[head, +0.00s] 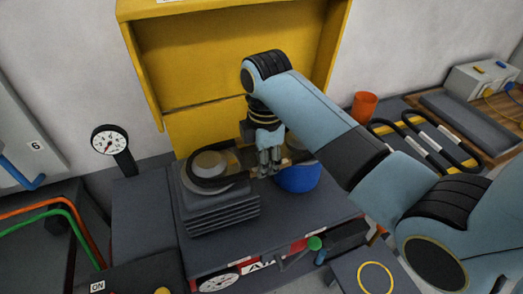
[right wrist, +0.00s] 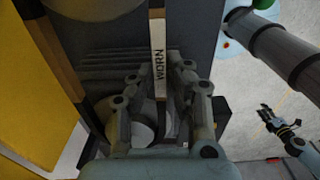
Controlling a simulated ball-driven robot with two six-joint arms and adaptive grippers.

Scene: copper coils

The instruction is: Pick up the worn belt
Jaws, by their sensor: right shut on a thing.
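The worn belt (head: 207,183) is a dark loop at the pulley on the ribbed grey machine (head: 220,213) in the head view. In the right wrist view its pale tag (right wrist: 158,45) reads WORN. My right gripper (head: 268,168) is shut on the belt at its right part, between the grey pulley (head: 208,161) and the blue motor (head: 298,180). In the right wrist view the fingers (right wrist: 160,95) stand on both sides of the tagged strip. My left gripper (right wrist: 280,122) shows small and far off at the right of that view; its jaw state is unclear.
A yellow hood (head: 235,60) stands behind the machine. A dial gauge (head: 110,140) is at the left. An orange cup (head: 363,107) and dark loops with white tags (head: 428,142) are at the right, partly behind my right arm. A green knob (head: 314,243) projects at the front.

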